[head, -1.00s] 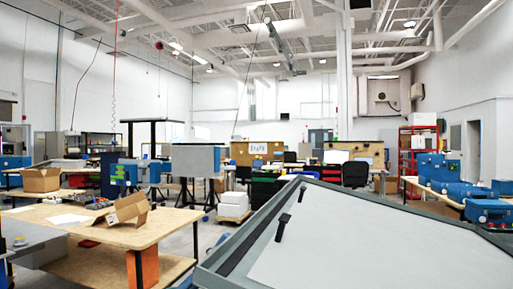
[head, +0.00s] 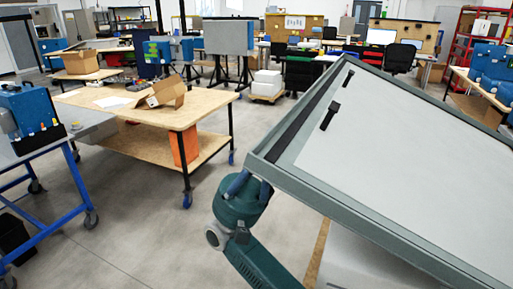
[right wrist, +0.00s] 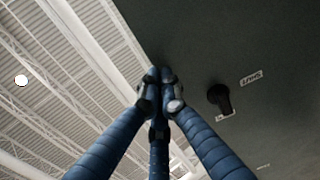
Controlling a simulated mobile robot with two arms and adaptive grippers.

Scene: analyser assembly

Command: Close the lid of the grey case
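The grey case's lid (head: 272,150) fills the right of the head view as a large tilted panel with a grey frame, a pale face and two small black fittings. My right gripper (head: 243,187) is beneath the lid's left corner, its fingertips partly hidden by the edge. In the right wrist view, the right gripper's blue fingers (right wrist: 160,78) come together at the tips, with nothing seen between them. They are at or very near a dark panel (right wrist: 235,45) with a black knob and a small label. Contact cannot be told. My left gripper is not in view.
A wooden workbench (head: 110,103) with an open cardboard box (head: 165,92) stands to the left. A blue-legged table (head: 50,215) with a blue device is at the far left. The grey floor between them and the lid is clear. A white surface (head: 365,262) shows below the lid.

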